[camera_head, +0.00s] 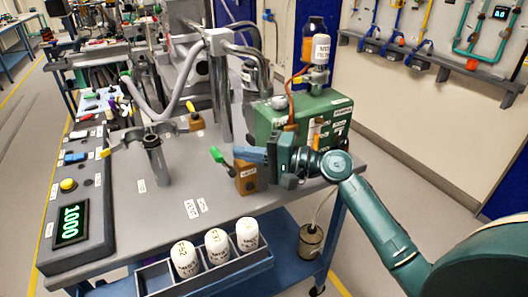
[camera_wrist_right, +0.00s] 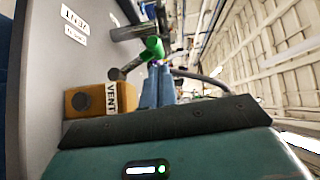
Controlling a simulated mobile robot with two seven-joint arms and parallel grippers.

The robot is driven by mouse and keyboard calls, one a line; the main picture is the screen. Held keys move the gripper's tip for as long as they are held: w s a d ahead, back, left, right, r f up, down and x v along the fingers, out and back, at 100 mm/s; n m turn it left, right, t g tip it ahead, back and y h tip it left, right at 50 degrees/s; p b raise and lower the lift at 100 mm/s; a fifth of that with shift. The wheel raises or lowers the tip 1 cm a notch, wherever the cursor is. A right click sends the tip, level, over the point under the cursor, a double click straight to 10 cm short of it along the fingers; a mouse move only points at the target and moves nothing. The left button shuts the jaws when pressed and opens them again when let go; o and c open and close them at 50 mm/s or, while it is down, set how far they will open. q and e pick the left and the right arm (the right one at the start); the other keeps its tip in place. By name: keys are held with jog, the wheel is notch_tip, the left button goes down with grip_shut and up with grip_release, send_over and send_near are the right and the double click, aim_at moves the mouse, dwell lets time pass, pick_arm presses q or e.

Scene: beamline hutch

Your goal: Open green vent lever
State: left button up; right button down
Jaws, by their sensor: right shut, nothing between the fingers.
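The green vent lever (camera_head: 216,154) sticks up and to the left from the orange-brown valve block (camera_head: 247,184) labelled VENT on the bench. In the right wrist view, the lever's green end (camera_wrist_right: 154,47) shows just beyond my fingertips, and the block (camera_wrist_right: 88,102) is to their left. My right gripper (camera_head: 250,155) is shut and empty, its blue fingers (camera_wrist_right: 157,84) together. In the head view they point left at the lever, above the block. I cannot tell whether they touch the lever. My left gripper is not in view.
A green pump box (camera_head: 275,122) stands behind my right wrist. Metal pipes (camera_head: 220,85) rise behind the lever. White bottles (camera_head: 217,243) sit in a rack at the bench's front edge. A control panel with a green 1.000 display (camera_head: 70,222) is at left.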

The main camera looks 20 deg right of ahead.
jog(key=shift+x, duration=0.9)
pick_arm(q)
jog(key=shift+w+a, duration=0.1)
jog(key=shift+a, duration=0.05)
pick_arm(e)
jog(key=shift+w+a, duration=0.1)
pick_arm(q)
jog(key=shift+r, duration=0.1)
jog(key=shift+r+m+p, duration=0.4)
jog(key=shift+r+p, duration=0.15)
jog(key=shift+p, duration=0.85)
pick_arm(e)
jog(key=shift+a+f+n+h, duration=0.1)
jog(key=shift+a+n+h, duration=0.25)
jog(key=shift+a, duration=0.75)
